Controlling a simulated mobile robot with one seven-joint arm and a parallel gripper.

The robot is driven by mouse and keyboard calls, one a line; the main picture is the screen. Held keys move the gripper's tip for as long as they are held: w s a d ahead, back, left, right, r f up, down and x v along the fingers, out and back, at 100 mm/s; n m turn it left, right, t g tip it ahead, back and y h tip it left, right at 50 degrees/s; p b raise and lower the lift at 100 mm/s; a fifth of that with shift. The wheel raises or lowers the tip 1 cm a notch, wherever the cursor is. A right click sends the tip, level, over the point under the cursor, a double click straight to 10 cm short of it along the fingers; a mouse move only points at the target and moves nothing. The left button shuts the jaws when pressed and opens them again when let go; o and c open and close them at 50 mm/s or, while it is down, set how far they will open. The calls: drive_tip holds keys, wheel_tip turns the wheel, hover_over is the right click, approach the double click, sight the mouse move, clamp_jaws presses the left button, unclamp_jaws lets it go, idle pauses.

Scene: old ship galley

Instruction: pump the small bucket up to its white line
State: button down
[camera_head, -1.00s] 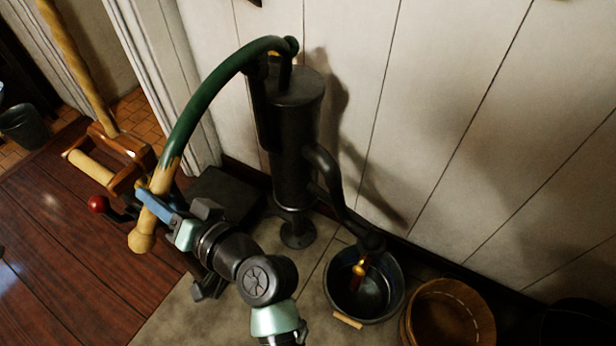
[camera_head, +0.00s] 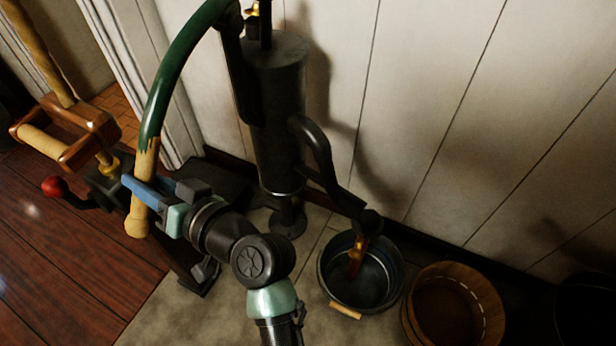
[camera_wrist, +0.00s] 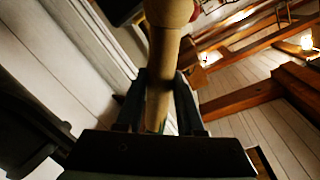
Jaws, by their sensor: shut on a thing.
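The dark pump (camera_head: 275,115) stands against the white plank wall. Its long curved green handle (camera_head: 178,65) ends in a pale wooden grip (camera_head: 137,223). My gripper (camera_head: 148,192) is shut around that grip, just above its knob; the wrist view shows the grip (camera_wrist: 162,85) between both fingers. The spout (camera_head: 368,220) ends over a dark metal bucket (camera_head: 325,285) on the floor. An amber-red streak shows below the spout; I cannot tell what it is. The water level and any line inside this bucket are not clear. A wooden bucket (camera_head: 455,310) beside it has a white dashed line inside.
A dark vessel (camera_head: 588,310) stands at the right edge. At left are a wooden-framed crank device (camera_head: 70,135) and a red-knobbed lever (camera_head: 55,187), close to my gripper. Red-brown planks (camera_head: 60,270) meet the grey stone floor (camera_head: 200,325).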

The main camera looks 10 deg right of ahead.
drive_tip(key=f+b, duration=0.1)
drive_tip(key=b, duration=0.1)
drive_tip(key=w+d+f+n+b, duration=0.1)
drive_tip(key=f, duration=0.1)
drive_tip(key=shift+w+d+f+b, duration=0.15)
drive_tip(key=shift+w+b, duration=0.05)
drive_tip(key=shift+b, duration=0.15)
drive_tip(key=s+r+m+p, duration=0.1)
drive_tip(key=r+p, duration=0.2)
drive_tip(key=p, duration=0.1)
drive_tip(key=a+r+p, duration=0.1)
drive_tip(key=r+p, duration=0.1)
drive_tip(key=p, duration=0.2)
drive_tip(key=s+a+r+m+p, duration=0.1)
drive_tip(key=r+p, duration=0.2)
drive_tip(key=shift+s+a+r+m+p, duration=0.1)
drive_tip(key=shift+s+r+m+p, duration=0.2)
drive_tip(key=shift+p, duration=0.1)
drive_tip(key=shift+s+a+r+m+p, duration=0.25)
drive_tip(key=shift+r+p, duration=0.25)
drive_tip(key=shift+p, duration=0.3)
drive_tip(key=shift+f, duration=0.1)
